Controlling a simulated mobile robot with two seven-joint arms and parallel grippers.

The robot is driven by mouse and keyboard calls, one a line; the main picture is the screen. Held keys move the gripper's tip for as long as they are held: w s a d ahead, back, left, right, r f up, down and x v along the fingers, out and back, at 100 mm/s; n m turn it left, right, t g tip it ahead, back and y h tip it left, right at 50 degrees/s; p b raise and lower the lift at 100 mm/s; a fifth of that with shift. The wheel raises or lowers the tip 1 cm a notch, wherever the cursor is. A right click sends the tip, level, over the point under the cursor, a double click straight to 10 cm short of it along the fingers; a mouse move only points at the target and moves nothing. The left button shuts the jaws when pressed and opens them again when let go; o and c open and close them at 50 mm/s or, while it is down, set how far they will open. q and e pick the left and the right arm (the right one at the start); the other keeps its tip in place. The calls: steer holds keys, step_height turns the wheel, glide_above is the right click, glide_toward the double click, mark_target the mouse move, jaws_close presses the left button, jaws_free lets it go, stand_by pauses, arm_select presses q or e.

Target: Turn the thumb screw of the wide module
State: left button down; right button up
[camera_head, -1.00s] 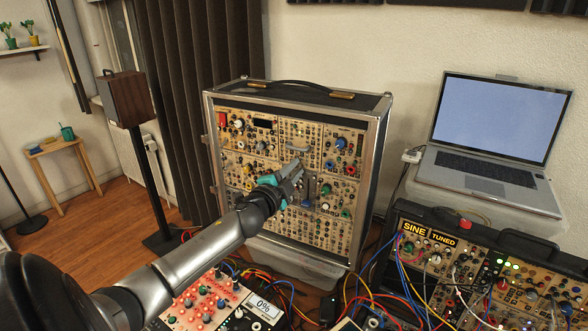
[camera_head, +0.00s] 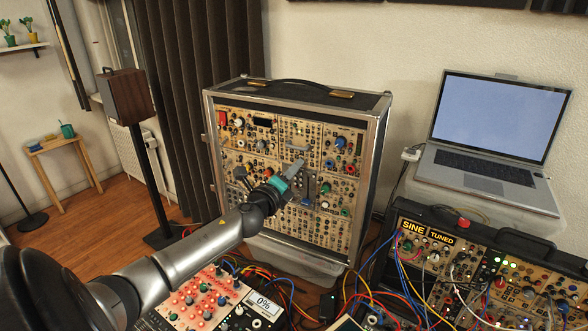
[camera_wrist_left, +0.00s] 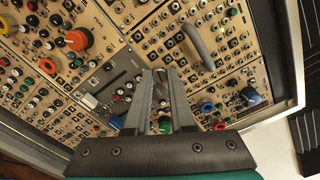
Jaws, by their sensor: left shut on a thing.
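The modular synth case (camera_head: 378,140) stands upright with rows of tan modules facing me. My left gripper (camera_head: 298,164) reaches its middle from the lower left. In the left wrist view, the gripper's two grey fingers (camera_wrist_left: 160,76) are close together at the panel, shut on a small metal thumb screw (camera_wrist_left: 160,73), mostly hidden between the tips. A dark grey slider module (camera_wrist_left: 112,88) lies just left of the fingers. Which module is the wide one is hard to tell. My right gripper is out of view.
A grey handle (camera_wrist_left: 196,46) sticks out above the fingertips. Orange knobs (camera_wrist_left: 78,40) and a blue knob (camera_wrist_left: 250,96) stand out nearby. A second synth (camera_head: 440,262) with many cables and a laptop (camera_head: 490,150) stand at right. A speaker (camera_head: 127,97) stands at left.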

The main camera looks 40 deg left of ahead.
arm_select(q)
steer(key=m+p, duration=0.1)
steer(key=m, duration=0.7)
steer(key=shift+m, duration=0.6)
steer(key=c, duration=0.8)
jaws_free()
steer(key=shift+o, duration=0.2)
steer(key=v, duration=1.5)
